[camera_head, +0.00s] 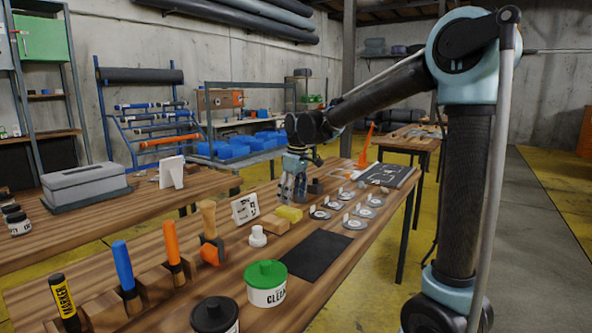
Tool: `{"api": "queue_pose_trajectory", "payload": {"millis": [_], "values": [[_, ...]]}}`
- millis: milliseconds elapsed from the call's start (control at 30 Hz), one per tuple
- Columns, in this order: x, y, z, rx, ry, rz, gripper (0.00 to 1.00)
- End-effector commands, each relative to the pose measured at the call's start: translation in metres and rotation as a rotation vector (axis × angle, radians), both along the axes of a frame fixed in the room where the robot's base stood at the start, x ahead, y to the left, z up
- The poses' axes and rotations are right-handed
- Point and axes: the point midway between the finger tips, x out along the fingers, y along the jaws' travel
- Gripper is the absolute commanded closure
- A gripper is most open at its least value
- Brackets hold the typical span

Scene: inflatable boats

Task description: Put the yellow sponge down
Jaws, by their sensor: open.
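The yellow sponge (290,214) lies on the wooden workbench (225,284), near its middle, next to a tan wooden block (274,224). My gripper (291,200) points down just behind the sponge in the picture. It is open, and the sponge does not appear to be between its fingers. The fingers are small here, and whether they touch the sponge or bench cannot be told.
Round grey discs with tags (353,223) lie right of the sponge. An orange cone-like object (366,146) stands at the far end.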

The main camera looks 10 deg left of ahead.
Motion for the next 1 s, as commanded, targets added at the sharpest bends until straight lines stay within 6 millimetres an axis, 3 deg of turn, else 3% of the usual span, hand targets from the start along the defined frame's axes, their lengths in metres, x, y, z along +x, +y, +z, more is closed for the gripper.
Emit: {"api": "queue_pose_trajectory", "payload": {"millis": [300, 500, 867, 1000], "values": [[-0.004, -0.007, 0.061, 0.000, 0.000, 0.001, 0.34], [-0.004, -0.010, 0.090, 0.000, 0.000, 0.001, 0.34], [-0.005, -0.012, 0.106, 0.000, 0.000, 0.000, 0.34], [-0.006, -0.027, 0.104, 0.000, -0.002, -0.029, 0.34]]}}
